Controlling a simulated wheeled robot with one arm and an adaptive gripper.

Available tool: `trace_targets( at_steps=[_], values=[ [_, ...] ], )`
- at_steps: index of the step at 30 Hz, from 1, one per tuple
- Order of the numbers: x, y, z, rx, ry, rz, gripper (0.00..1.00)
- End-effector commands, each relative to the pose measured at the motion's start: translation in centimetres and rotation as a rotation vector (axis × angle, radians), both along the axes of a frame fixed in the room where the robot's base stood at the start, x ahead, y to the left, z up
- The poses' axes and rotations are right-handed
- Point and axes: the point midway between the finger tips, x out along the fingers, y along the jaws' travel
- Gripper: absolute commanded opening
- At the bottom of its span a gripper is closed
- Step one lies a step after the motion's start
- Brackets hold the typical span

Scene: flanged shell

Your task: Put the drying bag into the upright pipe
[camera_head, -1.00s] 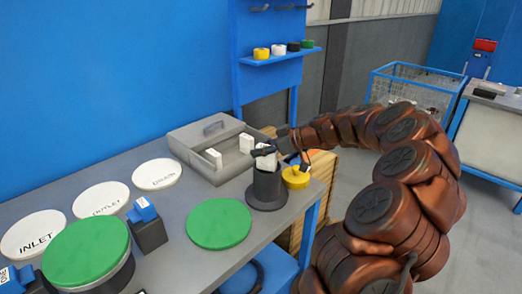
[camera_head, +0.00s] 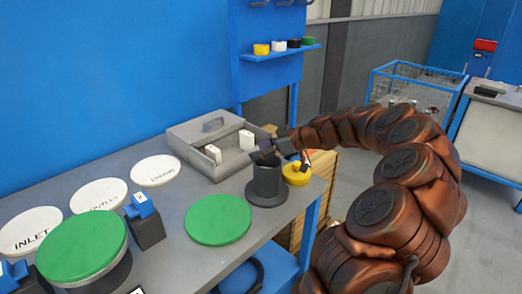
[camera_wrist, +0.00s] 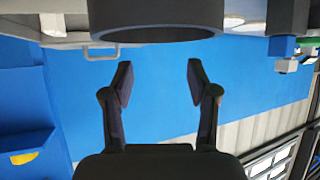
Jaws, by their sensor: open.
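The upright pipe (camera_head: 267,183) is a dark grey flanged cylinder standing near the right edge of the bench. In the wrist view its rim (camera_wrist: 155,33) crosses the top of the picture. My gripper (camera_head: 268,151) is just above the pipe's mouth, with its fingers apart. In the wrist view the gripper (camera_wrist: 158,82) is open with nothing between the fingertips. No drying bag shows in the gripper; the pipe's inside is hidden. Two white packets, one at the left (camera_head: 213,153) and one at the right (camera_head: 246,140), stand in the grey tray (camera_head: 205,128).
A yellow cap (camera_head: 297,175) is close beside the pipe on the right. A green disc (camera_head: 218,219) lies in front to the left. A blue-topped block (camera_head: 145,222), white labelled discs (camera_head: 98,195) and a green-topped drum (camera_head: 82,245) are further left.

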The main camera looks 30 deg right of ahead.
Motion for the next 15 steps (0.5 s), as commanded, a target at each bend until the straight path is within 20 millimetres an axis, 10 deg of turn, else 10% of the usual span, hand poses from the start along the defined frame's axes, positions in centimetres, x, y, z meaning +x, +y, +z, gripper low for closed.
trace_targets(
  at_steps=[15],
  values=[
    [-2.0,-1.4,1.3,0.001,-0.002,-0.001,0.59]
  ],
)
